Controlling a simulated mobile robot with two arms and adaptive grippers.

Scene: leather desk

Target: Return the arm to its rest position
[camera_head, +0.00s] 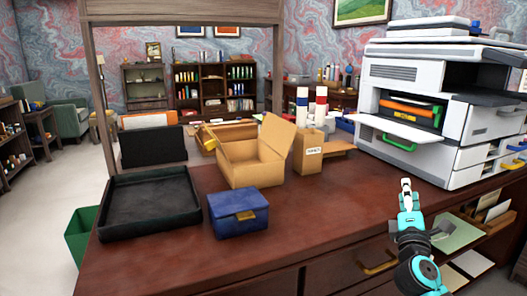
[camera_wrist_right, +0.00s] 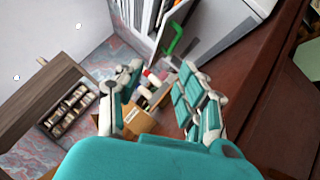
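My right arm comes up from the bottom right in the head view. Its teal and white right gripper (camera_head: 406,186) points up and away, above the front right part of the desk (camera_head: 330,225) and in front of the printer. In the right wrist view the right gripper (camera_wrist_right: 160,72) has its two fingers spread apart, with only background between them. It holds nothing that I can see. My left gripper and left arm are not in view.
The large white printer (camera_head: 400,75) with a green-handled tray (camera_head: 399,143) stands at the right. A cardboard box (camera_head: 250,172), a small carton (camera_head: 309,158), a blue box (camera_head: 238,221) and a black tray (camera_head: 108,234) stand to the left. The desk's front middle is clear.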

